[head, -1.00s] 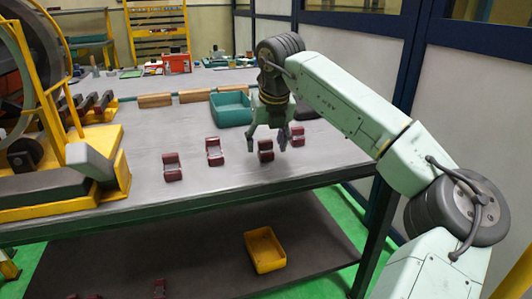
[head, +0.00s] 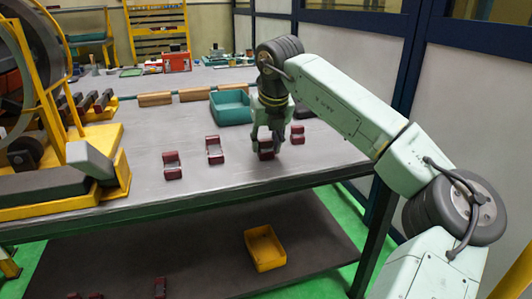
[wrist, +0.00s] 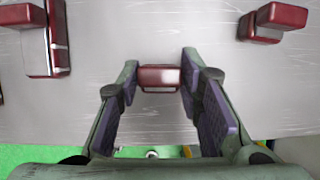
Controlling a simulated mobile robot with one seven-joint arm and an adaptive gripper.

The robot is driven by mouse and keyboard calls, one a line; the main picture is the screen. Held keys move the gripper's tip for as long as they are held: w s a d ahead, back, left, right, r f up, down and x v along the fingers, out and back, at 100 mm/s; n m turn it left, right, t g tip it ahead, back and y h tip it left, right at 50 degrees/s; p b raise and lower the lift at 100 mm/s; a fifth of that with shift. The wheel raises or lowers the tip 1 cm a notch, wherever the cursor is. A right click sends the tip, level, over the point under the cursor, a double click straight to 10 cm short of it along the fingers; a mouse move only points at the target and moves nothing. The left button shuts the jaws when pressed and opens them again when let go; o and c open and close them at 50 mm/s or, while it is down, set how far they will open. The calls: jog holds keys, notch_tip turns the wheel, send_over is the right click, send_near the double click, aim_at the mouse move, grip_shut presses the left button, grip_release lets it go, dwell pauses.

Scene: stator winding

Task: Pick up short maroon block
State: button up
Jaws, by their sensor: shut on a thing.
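A short maroon block (head: 266,154) is at the front right part of the grey table. In the wrist view the short maroon block (wrist: 158,77) lies between the fingertips, with its upper face showing. My gripper (head: 267,146) points down over it and is shut on it; in the wrist view my gripper (wrist: 160,68) has a finger at each end of the block. The fingers hide part of the block in the head view. The block appears to be at table level; I cannot see a gap under it.
Other maroon pieces stand close by: one behind right (head: 298,134), and two to the left (head: 214,150) (head: 172,167). A teal bin (head: 232,122) is behind my gripper. A yellow bin (head: 264,248) sits on the lower shelf. The table's front edge is near.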

grip_shut()
jog(key=shift+r, duration=0.15)
